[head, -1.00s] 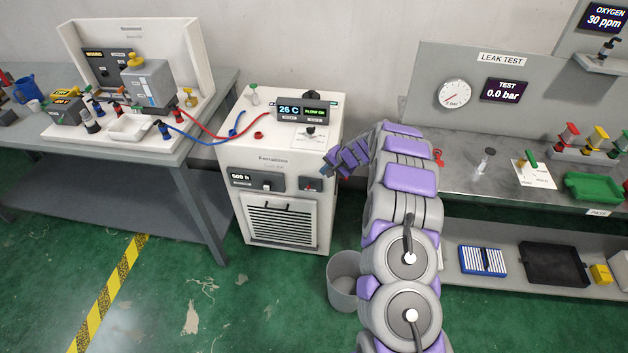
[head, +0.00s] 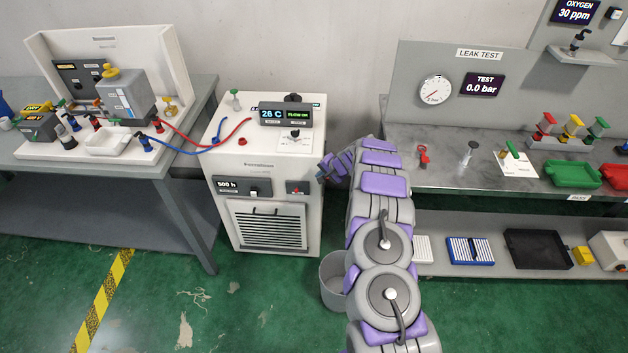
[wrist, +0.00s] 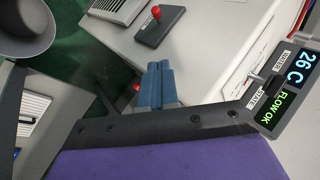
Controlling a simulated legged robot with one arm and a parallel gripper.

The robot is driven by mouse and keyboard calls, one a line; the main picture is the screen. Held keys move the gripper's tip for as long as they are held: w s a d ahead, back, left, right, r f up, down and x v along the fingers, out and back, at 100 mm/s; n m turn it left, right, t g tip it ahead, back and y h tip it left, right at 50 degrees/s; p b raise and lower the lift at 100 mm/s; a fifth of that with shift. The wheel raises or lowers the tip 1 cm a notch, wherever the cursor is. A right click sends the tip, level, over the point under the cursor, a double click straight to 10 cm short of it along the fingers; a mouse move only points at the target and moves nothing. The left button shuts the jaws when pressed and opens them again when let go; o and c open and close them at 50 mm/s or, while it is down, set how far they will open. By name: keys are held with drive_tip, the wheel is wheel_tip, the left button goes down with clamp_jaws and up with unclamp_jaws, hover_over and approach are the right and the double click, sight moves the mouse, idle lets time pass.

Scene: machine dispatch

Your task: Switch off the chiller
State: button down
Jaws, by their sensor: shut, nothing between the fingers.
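The chiller (head: 236,166) is a white cabinet standing between two benches. Its top display (head: 286,115) reads 26 C and FLOW OK, and shows at the right of the wrist view (wrist: 288,88). A black plate with a red-tipped lever (head: 297,188) is on the chiller's front, right of the 500 h readout; this lever shows near the top of the wrist view (wrist: 156,14). A white plate with a dark knob (head: 295,135) lies on top, before the display. My gripper (head: 322,177) is shut and empty beside the chiller's right front edge, apart from the lever; its blue fingers show mid-frame in the wrist view (wrist: 160,76).
A grey bin (head: 334,280) stands on the floor right of the chiller. The left bench (head: 185,100) carries a pump rig with red and blue hoses running to the chiller top. The leak-test bench (head: 440,172) stands at right. Green floor is open in front.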

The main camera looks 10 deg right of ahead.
sight(297, 190)
drive_tip(key=b+x, duration=0.1)
drive_tip(key=x, duration=0.8)
drive_tip(key=shift+f, duration=0.1)
drive_tip(key=shift+s+a+f+b, duration=0.1)
drive_tip(key=shift+a+f+b, duration=0.3)
drive_tip(key=shift+a+f, duration=0.3)
drive_tip(key=shift+s+a+f+b, duration=0.1)
drive_tip(key=shift+a+f+b, duration=0.35)
drive_tip(key=shift+a, duration=0.5)
drive_tip(key=shift+s+f, duration=0.35)
drive_tip(key=f, duration=0.1)
drive_tip(key=s, duration=0.1)
drive_tip(key=f, duration=0.1)
drive_tip(key=shift+s+a+f, duration=0.2)
drive_tip(key=shift+a+f, duration=0.1)
drive_tip(key=shift+f, duration=0.05)
drive_tip(key=shift+r, duration=0.1)
drive_tip(key=shift+r+p, duration=0.45)
drive_tip(key=shift+r, duration=0.3)
